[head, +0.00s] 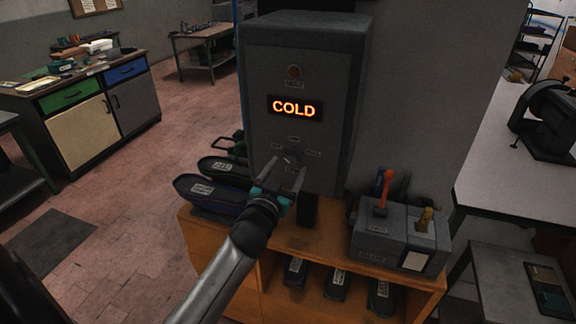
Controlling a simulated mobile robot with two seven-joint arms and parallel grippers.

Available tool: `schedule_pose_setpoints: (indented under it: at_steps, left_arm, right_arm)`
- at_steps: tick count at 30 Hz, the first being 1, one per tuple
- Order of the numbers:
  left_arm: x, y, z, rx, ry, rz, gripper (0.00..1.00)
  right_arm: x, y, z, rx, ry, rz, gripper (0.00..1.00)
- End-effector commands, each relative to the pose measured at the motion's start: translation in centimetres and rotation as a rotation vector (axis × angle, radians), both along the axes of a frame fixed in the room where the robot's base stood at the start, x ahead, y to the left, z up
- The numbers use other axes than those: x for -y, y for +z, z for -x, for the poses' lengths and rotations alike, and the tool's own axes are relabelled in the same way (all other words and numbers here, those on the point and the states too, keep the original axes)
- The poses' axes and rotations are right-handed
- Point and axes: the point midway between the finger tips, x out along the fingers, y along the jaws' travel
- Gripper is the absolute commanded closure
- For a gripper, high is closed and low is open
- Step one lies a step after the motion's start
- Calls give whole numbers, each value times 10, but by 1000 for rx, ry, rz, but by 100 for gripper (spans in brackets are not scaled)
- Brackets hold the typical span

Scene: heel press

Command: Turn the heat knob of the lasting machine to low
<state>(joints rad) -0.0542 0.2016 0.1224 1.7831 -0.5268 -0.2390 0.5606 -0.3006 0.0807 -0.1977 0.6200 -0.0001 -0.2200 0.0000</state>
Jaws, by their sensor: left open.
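The lasting machine is a grey box (345,95) on a wooden cabinet, with a lit orange display (295,108) reading COLD. Its heat knob (291,158) is low on the front face, with small labels around it that are too blurred to read surely. My left gripper (285,174) is open just in front of the knob, its two fingers pointing at the face on either side of it. I cannot tell whether they touch the knob. The gripper partly hides the area below the knob. My right gripper is out of view.
Dark shoe-shaped pieces (212,192) lie left of the machine. A grey control box (400,241) with red and yellow levers stands to the right on the wooden cabinet (305,238). More pieces sit on its lower shelf.

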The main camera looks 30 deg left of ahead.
Motion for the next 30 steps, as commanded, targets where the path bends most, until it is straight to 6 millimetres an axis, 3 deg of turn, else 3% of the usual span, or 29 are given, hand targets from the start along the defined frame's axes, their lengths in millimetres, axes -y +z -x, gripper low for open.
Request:
schedule_pose_setpoints:
  at_steps: [14,30]
  left_arm:
    - [-2,0,-11,0,-1,0,22]
    - [-2,0,-11,0,-1,0,82]
  right_arm:
    - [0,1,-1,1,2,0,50]
    - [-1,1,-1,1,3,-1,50]
